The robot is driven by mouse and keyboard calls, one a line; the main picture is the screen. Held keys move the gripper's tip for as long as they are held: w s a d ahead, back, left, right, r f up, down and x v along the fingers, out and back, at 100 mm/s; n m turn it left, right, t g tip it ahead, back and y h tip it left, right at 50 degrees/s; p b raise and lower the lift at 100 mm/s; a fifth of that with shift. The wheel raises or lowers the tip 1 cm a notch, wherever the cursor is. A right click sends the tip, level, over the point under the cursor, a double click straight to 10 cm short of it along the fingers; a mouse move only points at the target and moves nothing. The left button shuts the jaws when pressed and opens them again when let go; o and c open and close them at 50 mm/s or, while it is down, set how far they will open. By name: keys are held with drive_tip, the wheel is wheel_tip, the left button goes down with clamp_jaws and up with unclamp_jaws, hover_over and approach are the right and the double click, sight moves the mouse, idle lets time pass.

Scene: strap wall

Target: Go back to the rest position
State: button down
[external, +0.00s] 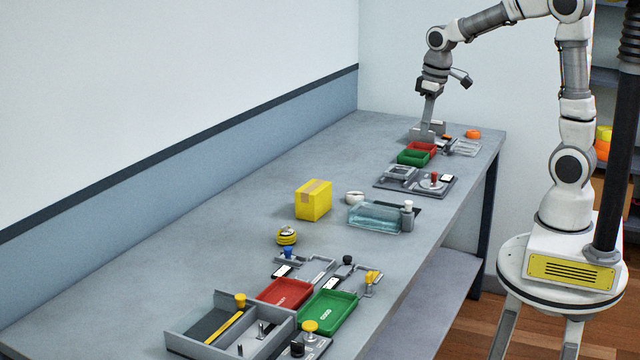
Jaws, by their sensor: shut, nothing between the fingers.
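My gripper (428,118) is at the far end of the long grey workbench (250,215). It points down, with its fingertips low near a small grey fixture (421,134). I cannot tell whether the fingertips touch the fixture. The fingers are together and nothing shows between them. My arm arches over from its base at the right of the bench, with the elbow high.
A yellow box (313,200) and a clear bin (374,217) stand mid-bench. The back strip along the wall is clear.

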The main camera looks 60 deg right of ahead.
drive_tip(key=s+a+r+t, duration=0.2)
drive_tip(key=s+a, duration=0.2)
drive_tip(key=s, duration=0.4)
drive_tip(key=s+a+r+t, duration=0.1)
drive_tip(key=s+a+r, duration=0.2)
drive_tip(key=s, duration=0.5)
drive_tip(key=shift+a+t, duration=0.4)
drive_tip(key=shift+a, duration=0.3)
drive_tip(key=shift+w+r, duration=0.1)
drive_tip(key=shift+r, duration=0.05)
idle(0.7)
